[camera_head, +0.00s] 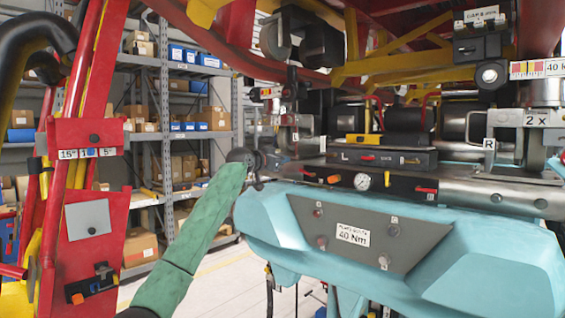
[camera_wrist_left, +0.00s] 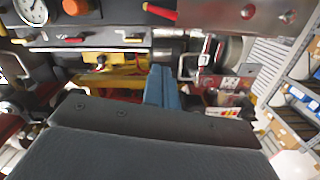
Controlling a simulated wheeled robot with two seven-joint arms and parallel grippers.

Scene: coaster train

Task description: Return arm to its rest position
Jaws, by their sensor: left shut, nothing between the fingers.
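My left arm (camera_head: 190,245), in a green sleeve, comes up from the bottom left in the head view. Its dark end (camera_head: 243,158) is at the left end of the teal machine body (camera_head: 390,235); I cannot tell whether they touch. In the left wrist view my left gripper (camera_wrist_left: 161,78) shows as blue fingers beyond a dark grey housing. The fingers are shut and hold nothing. A yellow part and metal fittings lie behind them. My right gripper is in neither view.
A red frame (camera_head: 95,180) with a 15°/5° label stands at the left. A pressure gauge (camera_head: 362,181) and red-handled valves sit on the machine's front. Shelves (camera_head: 185,130) with boxes stand behind. Pale floor shows between the red frame and machine.

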